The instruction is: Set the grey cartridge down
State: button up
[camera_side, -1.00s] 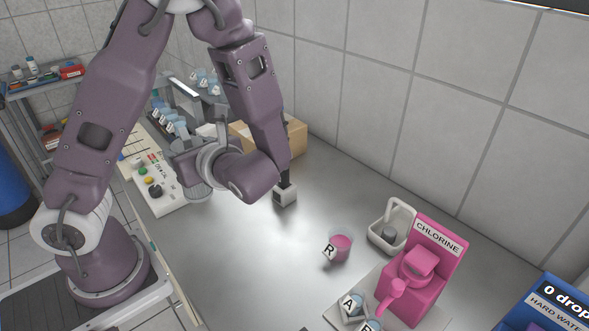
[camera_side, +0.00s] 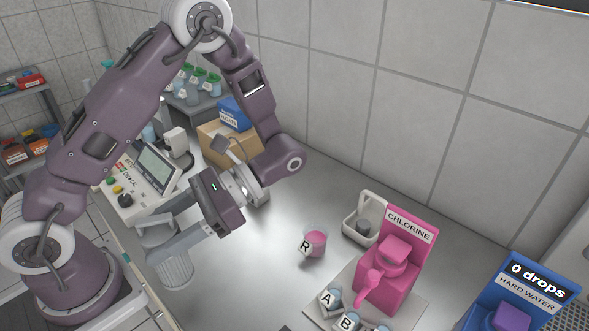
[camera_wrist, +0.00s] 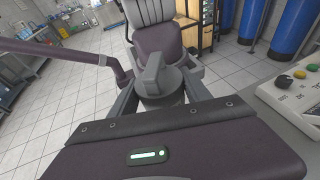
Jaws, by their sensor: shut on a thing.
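The grey cartridge (camera_side: 177,270), a ribbed cylinder, hangs upright at the end of my gripper (camera_side: 165,250) in the side view, near the front left edge of the steel bench. My gripper lies about level and is shut on its upper part. In the wrist view the grey cartridge (camera_wrist: 160,82) shows its top between the two fingers of my gripper (camera_wrist: 158,95). Its underside is hidden there. I cannot tell whether its bottom touches the bench.
A console with a screen (camera_side: 153,170) stands left of the gripper, with a cardboard box (camera_side: 215,150) behind. A pink cup marked R (camera_side: 316,242), a white caddy (camera_side: 358,225) and the pink chlorine stand (camera_side: 388,285) are to the right. The middle of the bench (camera_side: 255,270) is clear.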

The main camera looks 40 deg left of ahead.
jog(key=w+d+n+t+h, duration=0.2)
jog(key=w+d+n+h, duration=0.85)
jog(key=h, duration=0.25)
jog(key=w+a+r+n+t+h, duration=0.1)
jog(key=w+r+n+t+h, duration=0.15)
jog(key=w+n+t, duration=0.5)
jog(key=w+a+r+n+t+h, duration=0.1)
jog(key=w+a+n+t+h, duration=0.2)
jog(key=w, duration=0.7)
jog(key=w+a+r+n+t+y, duration=0.2)
jog(key=w+a+n+t+y, duration=0.1)
jog(key=w+a+n+t, duration=0.45)
jog(key=w+a+r+n+t+y, duration=0.35)
jog(key=w+a+t, duration=0.35)
jog(key=a, duration=0.4)
notch_tip(320, 180, down, 16)
jog(key=w, duration=0.1)
jog(key=shift+a+r+n+g, duration=0.25)
jog(key=shift+n+g, duration=0.05)
jog(key=shift+g, duration=0.1)
